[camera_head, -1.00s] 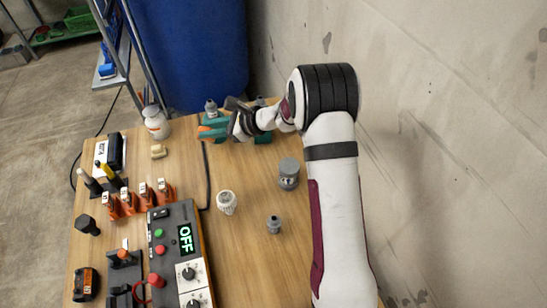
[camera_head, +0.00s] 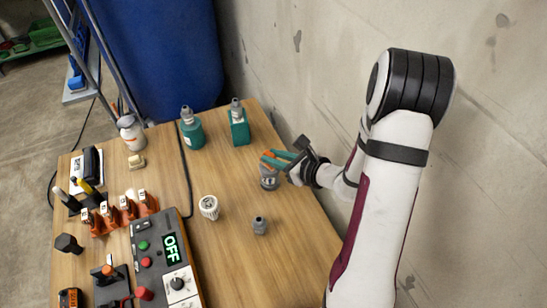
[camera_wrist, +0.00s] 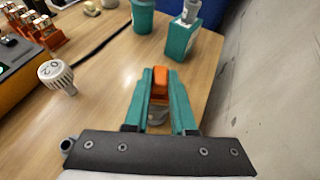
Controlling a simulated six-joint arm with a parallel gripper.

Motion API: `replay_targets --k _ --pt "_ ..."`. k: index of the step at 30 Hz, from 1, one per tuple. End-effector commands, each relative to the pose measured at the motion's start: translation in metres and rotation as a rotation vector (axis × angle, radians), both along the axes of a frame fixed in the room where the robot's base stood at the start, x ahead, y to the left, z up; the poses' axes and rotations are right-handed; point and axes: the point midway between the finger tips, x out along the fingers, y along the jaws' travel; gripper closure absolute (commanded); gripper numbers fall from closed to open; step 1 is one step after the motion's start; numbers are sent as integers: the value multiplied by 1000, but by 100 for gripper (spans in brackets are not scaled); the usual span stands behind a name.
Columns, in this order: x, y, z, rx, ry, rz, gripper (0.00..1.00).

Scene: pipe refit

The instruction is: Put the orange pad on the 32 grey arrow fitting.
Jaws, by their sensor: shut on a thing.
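The orange pad (camera_wrist: 160,83) is held between the teal fingers of my gripper (camera_wrist: 160,80) in the wrist view. In the head view my gripper (camera_head: 273,158) is above the larger grey fitting (camera_head: 268,182), which stands upright on the table. That fitting also shows partly between and below the fingers in the wrist view (camera_wrist: 157,117). Whether the pad touches it I cannot tell. A smaller grey fitting (camera_head: 260,226) stands nearer the front. I cannot read a 32 or an arrow on either.
A white ribbed knob-like part (camera_head: 209,207) stands left of the fittings. Two teal bottles (camera_head: 191,130) (camera_head: 238,125) stand at the back. The right wall is close to my arm.

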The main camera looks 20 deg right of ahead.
Motion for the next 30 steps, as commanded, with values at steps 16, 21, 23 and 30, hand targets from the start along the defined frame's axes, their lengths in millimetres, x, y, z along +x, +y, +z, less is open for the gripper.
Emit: replay_targets --k 16,21,23,30 --pt "0 0 -8 -1 -1 2 48" --pt "0 0 -8 -1 -1 2 46" --pt "0 0 -8 -1 -1 2 46" --pt "-26 -12 10 -3 -3 -4 46"
